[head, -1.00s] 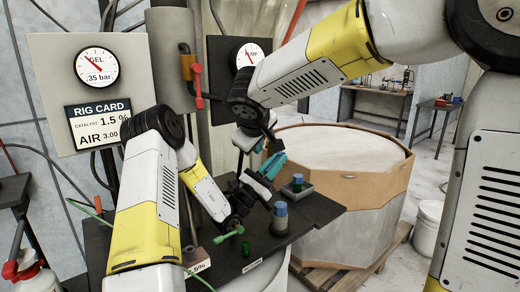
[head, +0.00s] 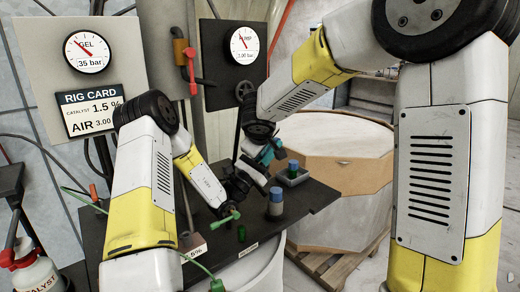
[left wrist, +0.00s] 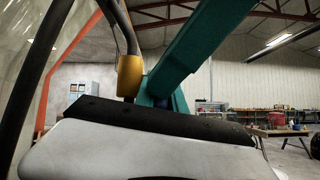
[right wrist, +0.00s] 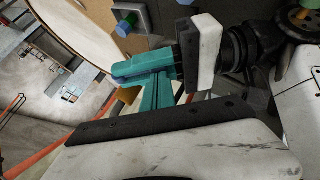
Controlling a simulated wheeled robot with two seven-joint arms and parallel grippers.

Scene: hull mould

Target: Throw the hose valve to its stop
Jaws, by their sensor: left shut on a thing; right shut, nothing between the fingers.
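The hose valve appears to be the orange body with a red lever (head: 190,66) on the pipe between the gauge panels; its lever hangs down. An orange fitting on a dark pipe (left wrist: 130,75) shows in the left wrist view; I cannot tell if it is the same valve. My left gripper (head: 248,174) is shut on a teal tool (head: 266,153) above the dark bench; the tool also shows in the right wrist view (right wrist: 150,72). My right gripper (head: 255,146) is shut and empty, close to the tool. Whether it touches the tool is hidden.
A large wood-rimmed octagonal tub (head: 345,187) stands behind on a pallet. Gauge panels (head: 48,80) stand at the back left.

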